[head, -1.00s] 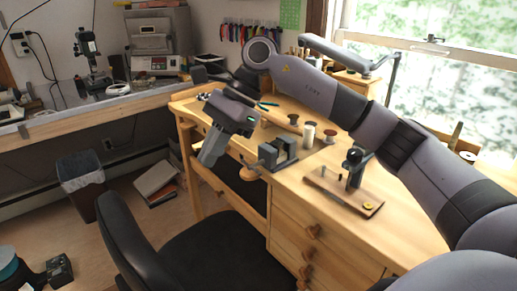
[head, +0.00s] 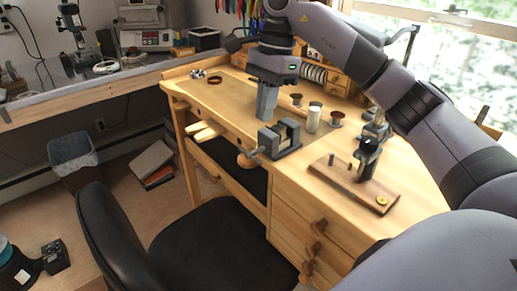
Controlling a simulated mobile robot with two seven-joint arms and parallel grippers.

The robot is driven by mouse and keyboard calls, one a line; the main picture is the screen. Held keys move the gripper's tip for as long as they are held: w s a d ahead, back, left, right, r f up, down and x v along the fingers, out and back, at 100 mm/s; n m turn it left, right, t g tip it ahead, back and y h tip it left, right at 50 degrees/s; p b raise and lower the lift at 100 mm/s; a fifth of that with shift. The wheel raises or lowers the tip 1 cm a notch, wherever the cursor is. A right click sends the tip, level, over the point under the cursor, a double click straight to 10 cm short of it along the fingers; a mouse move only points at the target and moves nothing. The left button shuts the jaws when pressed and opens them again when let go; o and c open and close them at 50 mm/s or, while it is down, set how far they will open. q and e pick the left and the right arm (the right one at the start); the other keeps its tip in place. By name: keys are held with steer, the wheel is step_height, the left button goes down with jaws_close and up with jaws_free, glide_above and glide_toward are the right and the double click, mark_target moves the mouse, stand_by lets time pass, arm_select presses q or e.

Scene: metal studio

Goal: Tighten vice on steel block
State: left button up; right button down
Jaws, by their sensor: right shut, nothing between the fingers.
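The grey vice (head: 277,143) sits at the front edge of the wooden workbench (head: 225,105), with its screw end toward the lower left. A small grey block shape shows between or beside its jaws, but I cannot clearly tell the steel block from the jaws. My right gripper (head: 266,114) points down over the bench, just behind and left of the vice and apart from it. Its fingers are together with nothing between them. My left gripper is out of view.
A wooden board with a small metal stand (head: 355,182) is right of the vice. Spools (head: 314,117) stand behind it. A black chair (head: 215,245) fills the space in front of the bench. The bench's left part is mostly clear.

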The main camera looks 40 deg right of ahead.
mark_target(255, 152)
arm_select(q)
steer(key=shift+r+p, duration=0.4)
steer(key=shift+p, duration=0.15)
arm_select(e)
steer(key=f, duration=0.3)
steer(key=a+f, duration=0.1)
steer(key=f, duration=0.4)
steer(key=shift+a+f, duration=0.35)
steer(key=shift+f, duration=0.05)
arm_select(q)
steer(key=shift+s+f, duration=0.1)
